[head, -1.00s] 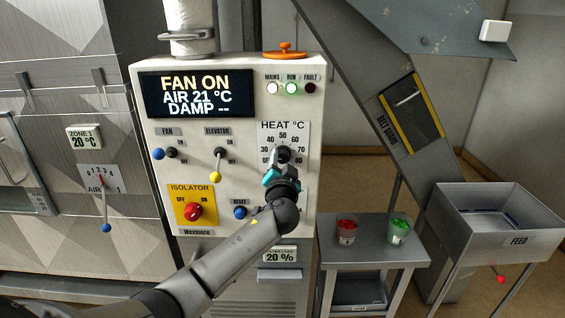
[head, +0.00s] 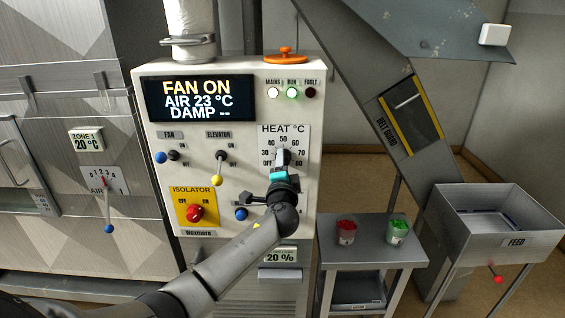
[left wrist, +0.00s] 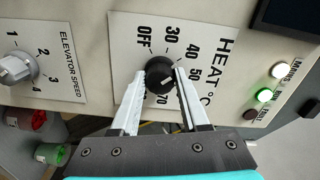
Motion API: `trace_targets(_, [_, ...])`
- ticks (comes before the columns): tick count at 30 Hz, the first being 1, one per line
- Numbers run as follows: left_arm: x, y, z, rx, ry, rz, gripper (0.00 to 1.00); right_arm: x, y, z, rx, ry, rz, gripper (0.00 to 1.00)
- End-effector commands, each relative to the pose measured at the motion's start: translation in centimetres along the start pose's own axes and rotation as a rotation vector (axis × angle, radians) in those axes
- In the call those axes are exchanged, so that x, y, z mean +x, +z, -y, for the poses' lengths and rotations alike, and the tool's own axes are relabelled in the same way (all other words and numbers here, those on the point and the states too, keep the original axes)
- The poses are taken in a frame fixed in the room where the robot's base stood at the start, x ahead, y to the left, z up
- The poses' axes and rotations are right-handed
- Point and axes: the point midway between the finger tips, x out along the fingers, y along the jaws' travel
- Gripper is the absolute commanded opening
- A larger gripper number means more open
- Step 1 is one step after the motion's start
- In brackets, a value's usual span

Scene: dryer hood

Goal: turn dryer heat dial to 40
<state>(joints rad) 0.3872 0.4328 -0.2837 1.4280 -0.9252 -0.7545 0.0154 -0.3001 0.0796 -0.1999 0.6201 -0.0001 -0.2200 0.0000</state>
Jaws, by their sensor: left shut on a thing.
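The heat dial (head: 283,156) is a black knob on a white scale plate (head: 296,134) marked OFF, 30, 40, 50 and up, at the right of the control panel. My left gripper (head: 283,163) reaches it from below in the head view and covers part of it. In the left wrist view the dial (left wrist: 160,75) sits between the two pale fingers of my left gripper (left wrist: 160,80), which is shut on it. A small light mark shows on the knob, but I cannot tell which number it points to. My right gripper is not in view.
The display (head: 197,98) reads FAN ON, AIR 23 °C. Levers, the red isolator knob (head: 195,213) and a blue reset button (head: 240,214) are left of my arm. A side table (head: 375,253) with red and green pots and a feed bin (head: 505,225) stand at right.

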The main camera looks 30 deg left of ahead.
Motion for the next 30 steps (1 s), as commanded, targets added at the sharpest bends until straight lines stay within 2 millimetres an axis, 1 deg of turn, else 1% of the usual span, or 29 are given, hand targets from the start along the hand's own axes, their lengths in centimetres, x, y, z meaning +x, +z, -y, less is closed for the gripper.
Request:
trace_targets(6, [-0.01, 0.03, -0.05, 0.034, 0.001, 0.001, 0.00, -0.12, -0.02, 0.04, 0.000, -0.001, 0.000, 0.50])
trace_targets(17, [-0.02, 0.02, -0.07, 0.036, 0.001, 0.000, 0.00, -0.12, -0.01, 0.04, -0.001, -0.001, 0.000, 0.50])
trace_targets(18, [-0.02, 0.02, -0.07, 0.036, 0.001, 0.000, 0.47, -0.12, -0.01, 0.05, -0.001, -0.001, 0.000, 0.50])
trace_targets(25, [-0.01, 0.01, -0.05, 0.035, 0.001, 0.000, 0.73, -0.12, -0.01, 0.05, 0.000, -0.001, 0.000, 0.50])
trace_targets(26, [-0.01, 0.01, -0.04, 0.035, 0.001, 0.000, 0.75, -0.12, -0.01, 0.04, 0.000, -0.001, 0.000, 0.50])
trace_targets(30, [-0.01, 0.01, -0.03, 0.035, 0.000, 0.000, 0.75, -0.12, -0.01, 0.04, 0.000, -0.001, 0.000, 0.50])
